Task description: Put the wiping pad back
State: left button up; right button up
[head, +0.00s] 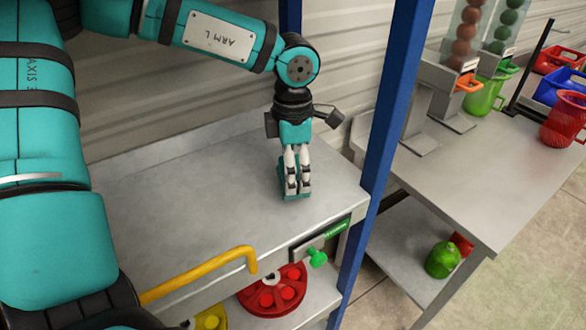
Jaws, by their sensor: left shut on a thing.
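My left gripper (298,183) points straight down over the grey worktop, near its right end. Its pale fingers are close together, shut on a small teal block that looks like the wiping pad (295,197). The pad is at or just above the worktop surface (215,210); I cannot tell if it touches. Most of the pad is hidden by the fingers. My right gripper does not show.
A blue post (385,120) stands right of the gripper. A yellow handle (200,274), a green knob (317,258) and a red round part (272,289) are at the front. A second table (500,165) at right holds dispensers and bins. The worktop's left is clear.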

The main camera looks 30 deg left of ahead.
pick_arm(q)
notch_tip(320, 180, down, 2)
jog(key=shift+f+p, duration=0.1)
jog(key=shift+p, duration=0.25)
jog(key=shift+f, duration=0.1)
jog(key=o, duration=1.2)
jog(key=shift+o, duration=0.2)
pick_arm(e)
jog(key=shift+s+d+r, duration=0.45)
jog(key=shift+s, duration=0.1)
